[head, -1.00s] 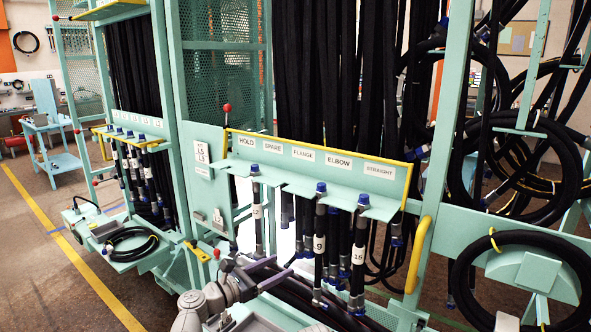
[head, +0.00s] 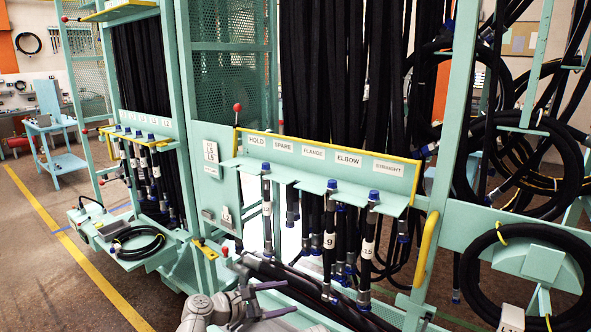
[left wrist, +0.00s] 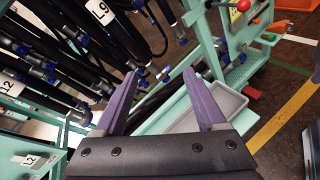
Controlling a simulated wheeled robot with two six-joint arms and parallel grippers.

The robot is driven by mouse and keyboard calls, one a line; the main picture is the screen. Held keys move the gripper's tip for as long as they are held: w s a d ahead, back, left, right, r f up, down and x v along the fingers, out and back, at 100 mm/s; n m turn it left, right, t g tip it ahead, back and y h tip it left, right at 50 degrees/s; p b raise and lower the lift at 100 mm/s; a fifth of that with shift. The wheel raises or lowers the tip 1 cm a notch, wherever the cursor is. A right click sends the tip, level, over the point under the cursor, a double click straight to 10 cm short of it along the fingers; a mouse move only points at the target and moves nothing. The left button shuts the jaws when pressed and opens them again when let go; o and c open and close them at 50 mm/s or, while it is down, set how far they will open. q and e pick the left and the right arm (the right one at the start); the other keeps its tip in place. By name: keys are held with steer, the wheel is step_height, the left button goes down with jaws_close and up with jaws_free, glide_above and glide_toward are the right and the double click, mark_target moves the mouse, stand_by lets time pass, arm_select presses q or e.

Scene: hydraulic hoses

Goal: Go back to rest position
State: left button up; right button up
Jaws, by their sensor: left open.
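My left gripper (head: 290,297) is at the bottom of the head view, in front of the lower part of the hose rack. Its two purple fingers are apart with nothing between them. In the left wrist view the open fingers (left wrist: 163,76) point toward the rack's base, with a grey tray (left wrist: 205,108) behind them. Black hoses with blue caps hang at the labelled shelf (head: 312,165): one under HOLD (head: 267,200), one marked 9 (head: 329,250) and one marked 15 (head: 367,250). My right gripper is not in view.
Coiled hoses hang on the right side (head: 530,150). A yellow handle (head: 426,248) stands out at the rack's front right. A second rack section with hoses (head: 150,175) is at the left. A blue-green cart (head: 55,145) stands farther back. Floor is clear at the far left.

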arm_select(q)
steer(key=s+a+f+m+g+y, duration=0.2)
steer(key=s+f+m+g+y, duration=0.3)
steer(key=f+m, duration=0.45)
steer(key=s+a+f+m+g+y, duration=0.2)
steer(key=s+a+f+m+y, duration=0.45)
steer(key=s+a+m, duration=0.35)
steer(key=s+d+r+m+g+y+p, duration=0.1)
steer(key=s+d+r+m+y+p, duration=0.1)
steer(key=d+r+p, duration=0.4)
steer(key=s+d+r+m, duration=0.1)
steer(key=s+d, duration=0.1)
steer(key=d, duration=0.1)
steer(key=shift+s+d, duration=0.15)
steer(key=shift+d, duration=0.05)
